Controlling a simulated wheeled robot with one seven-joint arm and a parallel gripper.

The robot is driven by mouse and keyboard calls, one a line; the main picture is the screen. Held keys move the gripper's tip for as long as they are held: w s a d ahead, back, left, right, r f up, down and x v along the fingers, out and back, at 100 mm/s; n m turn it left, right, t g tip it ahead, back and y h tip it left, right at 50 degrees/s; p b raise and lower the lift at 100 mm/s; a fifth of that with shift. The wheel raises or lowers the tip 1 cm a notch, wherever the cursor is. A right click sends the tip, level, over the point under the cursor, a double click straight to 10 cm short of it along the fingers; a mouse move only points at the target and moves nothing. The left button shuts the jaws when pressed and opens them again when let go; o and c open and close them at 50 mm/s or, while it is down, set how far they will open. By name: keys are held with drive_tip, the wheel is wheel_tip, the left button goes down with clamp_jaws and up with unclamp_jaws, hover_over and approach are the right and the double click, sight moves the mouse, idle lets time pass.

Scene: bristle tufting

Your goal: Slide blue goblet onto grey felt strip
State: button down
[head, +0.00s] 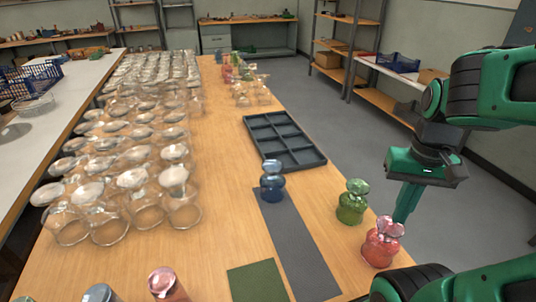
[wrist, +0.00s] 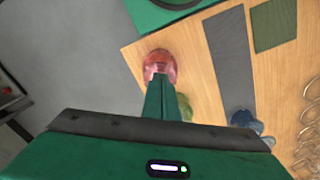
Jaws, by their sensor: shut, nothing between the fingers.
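The blue goblet (head: 272,185) stands at the far end of the grey felt strip (head: 292,240). Its base overlaps the strip's end in the head view; I cannot tell how much of it rests on the felt. In the wrist view the blue goblet (wrist: 245,120) is at the lower right, by the end of the strip (wrist: 230,60). My gripper (head: 401,218) is shut and empty, pointing down at the table's right edge, well to the right of the blue goblet. Its fingers (wrist: 158,82) partly cover the red goblet (wrist: 160,62) in the wrist view.
A green goblet (head: 352,203) and the red goblet (head: 382,243) stand between my gripper and the strip. A green felt patch (head: 257,282) lies left of the strip. A dark compartment tray (head: 284,140) is just beyond the blue goblet. Rows of clear glasses (head: 130,200) fill the left.

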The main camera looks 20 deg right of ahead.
drive_tip(key=shift+d+r, duration=0.1)
drive_tip(key=shift+r, duration=0.6)
drive_tip(key=w+a+r+n, duration=0.1)
drive_tip(key=w+a+r, duration=0.15)
drive_tip(key=w, duration=0.75)
drive_tip(key=w+a+r+n, duration=0.1)
drive_tip(key=w+a, duration=0.2)
drive_tip(key=w, duration=0.7)
drive_tip(key=w+a+r+n, duration=0.1)
drive_tip(key=w+a+n, duration=0.15)
drive_tip(key=w, duration=0.75)
drive_tip(key=w+a+f, duration=0.2)
drive_tip(key=w+a, duration=0.8)
drive_tip(key=s+f, duration=0.3)
drive_tip(key=f, duration=0.7)
drive_tip(key=shift+s+a, duration=0.15)
drive_tip(key=shift+s, duration=0.2)
drive_tip(key=shift+n, duration=0.25)
